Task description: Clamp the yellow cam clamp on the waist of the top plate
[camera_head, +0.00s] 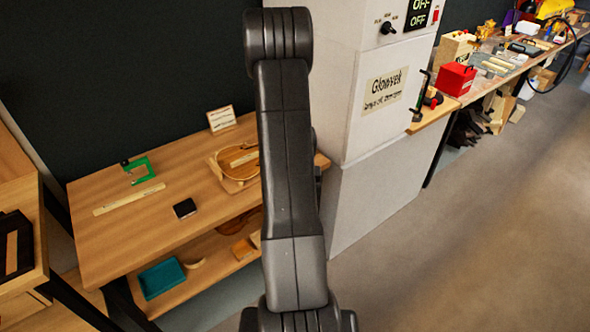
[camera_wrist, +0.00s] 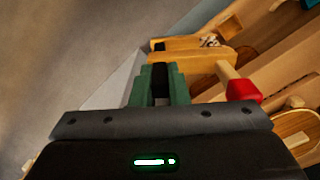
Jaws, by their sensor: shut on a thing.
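The top plate (camera_head: 236,162) is a pale, violin-shaped piece lying in a wooden holder on the workbench in the head view. My arm hides its right part. In the wrist view a curved wooden edge at the lower right (camera_wrist: 297,136) appears to be part of it. My gripper (camera_wrist: 157,82) shows green fingers in the wrist view, shut on the yellow cam clamp (camera_wrist: 195,65). The clamp has two yellowish wooden jaws and a red end piece. It appears apart from the plate. In the head view the gripper and clamp are hidden behind my arm.
A green clamp (camera_head: 138,171), a pale wooden strip (camera_head: 128,199) and a small black box (camera_head: 185,208) lie on the bench (camera_head: 105,235). A small sign (camera_head: 221,119) stands behind the plate. A white cabinet (camera_head: 372,130) stands to the right. A teal tray (camera_head: 162,278) is on the lower shelf.

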